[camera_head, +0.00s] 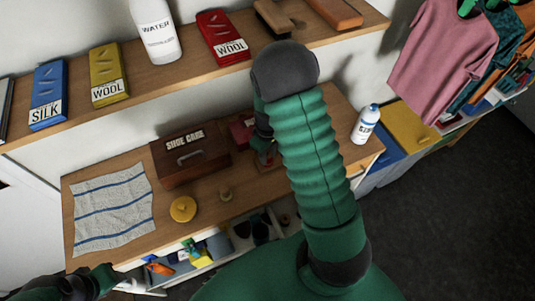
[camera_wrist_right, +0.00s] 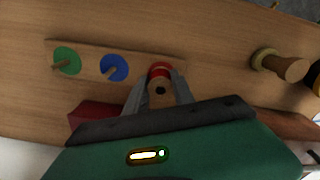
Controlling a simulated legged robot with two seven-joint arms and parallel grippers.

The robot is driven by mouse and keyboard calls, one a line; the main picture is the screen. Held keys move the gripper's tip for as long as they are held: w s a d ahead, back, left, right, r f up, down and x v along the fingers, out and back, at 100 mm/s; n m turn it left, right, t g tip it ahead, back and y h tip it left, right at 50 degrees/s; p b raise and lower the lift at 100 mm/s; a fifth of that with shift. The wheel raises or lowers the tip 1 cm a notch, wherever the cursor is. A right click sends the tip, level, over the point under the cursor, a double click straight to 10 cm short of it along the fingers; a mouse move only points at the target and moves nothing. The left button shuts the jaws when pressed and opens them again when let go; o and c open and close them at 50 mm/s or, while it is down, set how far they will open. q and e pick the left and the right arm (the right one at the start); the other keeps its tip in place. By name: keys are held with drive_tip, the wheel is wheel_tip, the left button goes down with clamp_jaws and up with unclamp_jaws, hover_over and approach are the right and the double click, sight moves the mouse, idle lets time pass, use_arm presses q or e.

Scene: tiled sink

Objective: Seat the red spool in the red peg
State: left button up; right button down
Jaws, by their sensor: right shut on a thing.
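In the right wrist view, my right gripper (camera_wrist_right: 159,92) is shut on the red spool (camera_wrist_right: 160,70), a wooden spool with a red band and a dark hole in its end. The spool is over the end of a wooden peg board (camera_wrist_right: 88,52) that also has a green disc (camera_wrist_right: 67,61) and a blue disc (camera_wrist_right: 114,67), each with a peg. The red peg is hidden, so I cannot tell whether the spool is around it. In the head view my right arm covers most of this spot. My left gripper (camera_head: 100,283) is at the lower left, its fingers unclear.
A wooden spool (camera_wrist_right: 280,65) stands apart on the bench, right of the board. In the head view, a shoe care box (camera_head: 190,158), a yellow round lid (camera_head: 183,209) and a striped cloth (camera_head: 113,210) lie to the left. A white bottle (camera_head: 365,124) stands to the right.

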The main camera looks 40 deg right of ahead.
drive_tip(key=c, duration=1.1)
unclamp_jaws()
drive_tip(key=shift+s, duration=0.1)
drive_tip(key=shift+a+r, duration=0.15)
